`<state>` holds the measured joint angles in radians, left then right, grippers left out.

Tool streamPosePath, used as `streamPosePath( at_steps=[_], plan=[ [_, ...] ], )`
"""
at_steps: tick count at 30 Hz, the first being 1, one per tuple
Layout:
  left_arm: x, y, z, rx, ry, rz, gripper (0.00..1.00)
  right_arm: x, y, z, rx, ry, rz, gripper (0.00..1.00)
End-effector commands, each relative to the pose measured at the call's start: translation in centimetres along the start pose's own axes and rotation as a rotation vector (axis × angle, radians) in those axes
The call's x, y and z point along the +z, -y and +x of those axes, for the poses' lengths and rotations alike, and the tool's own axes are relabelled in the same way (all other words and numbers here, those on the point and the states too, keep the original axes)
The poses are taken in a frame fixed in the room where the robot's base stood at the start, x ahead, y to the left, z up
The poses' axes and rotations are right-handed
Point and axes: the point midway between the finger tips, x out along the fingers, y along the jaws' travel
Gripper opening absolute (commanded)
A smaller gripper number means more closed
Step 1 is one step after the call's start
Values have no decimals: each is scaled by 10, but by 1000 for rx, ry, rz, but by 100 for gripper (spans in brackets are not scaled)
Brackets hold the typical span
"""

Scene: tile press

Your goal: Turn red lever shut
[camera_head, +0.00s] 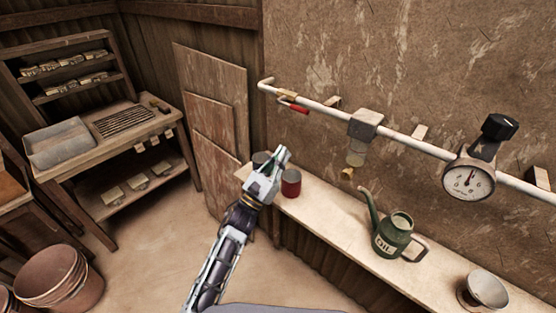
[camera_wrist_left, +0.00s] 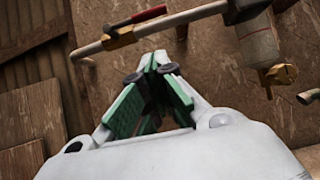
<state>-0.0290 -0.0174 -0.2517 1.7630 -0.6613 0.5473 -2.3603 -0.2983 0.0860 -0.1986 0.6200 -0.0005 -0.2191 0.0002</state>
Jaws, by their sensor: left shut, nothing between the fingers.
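The red lever (camera_head: 299,108) sits on a brass valve (camera_head: 287,95) near the left end of the white wall pipe (camera_head: 400,146). In the left wrist view the red lever (camera_wrist_left: 149,14) lies above the brass valve (camera_wrist_left: 119,38), near the top edge, roughly in line with the pipe. My left gripper (camera_head: 283,152) is in front of the wall, below the lever and apart from it. In the left wrist view its green-padded fingers (camera_wrist_left: 152,64) meet at the tips, shut and empty, pointing towards the pipe. My right gripper is not in view.
A shelf (camera_head: 335,217) under the pipe holds a red can (camera_head: 291,183), a green oil can (camera_head: 394,236) and a metal bowl (camera_head: 485,290). A filter unit (camera_head: 365,124) and a gauge (camera_head: 468,182) sit along the pipe. A workbench (camera_head: 120,143) stands at left; floor between is clear.

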Motion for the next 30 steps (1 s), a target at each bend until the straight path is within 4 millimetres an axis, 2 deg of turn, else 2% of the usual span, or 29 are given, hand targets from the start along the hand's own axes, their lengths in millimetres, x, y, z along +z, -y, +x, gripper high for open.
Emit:
streamPosePath(
  at_steps=[12,19,30],
  plan=[
    [2,0,45,-1,2,-2,0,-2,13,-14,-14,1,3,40],
    [2,0,68,0,0,-1,0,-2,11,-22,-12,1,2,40],
    [23,0,88,0,0,-1,0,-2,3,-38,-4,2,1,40]
  ],
)
